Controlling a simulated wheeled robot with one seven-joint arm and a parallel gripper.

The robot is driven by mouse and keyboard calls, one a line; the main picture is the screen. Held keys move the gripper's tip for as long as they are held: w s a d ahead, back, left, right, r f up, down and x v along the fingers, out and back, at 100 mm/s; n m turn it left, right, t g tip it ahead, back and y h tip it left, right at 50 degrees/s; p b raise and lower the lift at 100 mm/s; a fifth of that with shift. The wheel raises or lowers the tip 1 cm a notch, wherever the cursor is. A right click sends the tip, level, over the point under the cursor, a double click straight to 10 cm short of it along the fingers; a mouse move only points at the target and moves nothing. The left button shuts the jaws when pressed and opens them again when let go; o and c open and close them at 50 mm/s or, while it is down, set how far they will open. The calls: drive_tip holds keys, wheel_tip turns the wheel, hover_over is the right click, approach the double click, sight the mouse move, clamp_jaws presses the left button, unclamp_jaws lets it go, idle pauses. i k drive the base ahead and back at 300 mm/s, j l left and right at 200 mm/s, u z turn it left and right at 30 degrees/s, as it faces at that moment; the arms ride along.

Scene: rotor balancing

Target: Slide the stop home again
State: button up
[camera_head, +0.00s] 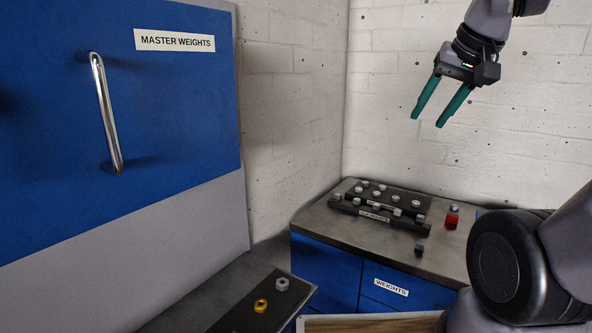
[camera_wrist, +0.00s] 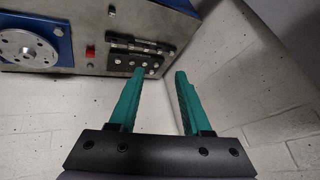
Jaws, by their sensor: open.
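No part in view is clearly marked as the stop, so I cannot tell which one it is. A small red block (camera_head: 452,217) with a grey top sits on the metal bench top at the right; it also shows in the wrist view (camera_wrist: 90,51). A round silver disc with holes (camera_wrist: 25,48) shows at the upper left of the wrist view. My gripper (camera_head: 428,118) has teal fingers, is open and empty, and hangs in the air above the bench. In the wrist view the open fingers (camera_wrist: 160,72) have nothing between them.
Dark racks (camera_head: 385,204) with several small weights stand on the bench (camera_head: 340,232). A small grey weight (camera_head: 419,248) lies near its front edge. A blue "MASTER WEIGHTS" cabinet (camera_head: 180,100) fills the left. A gold nut (camera_head: 260,305) and a grey nut (camera_head: 282,284) lie below it.

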sight(451, 218)
drive_tip(key=z, duration=0.8)
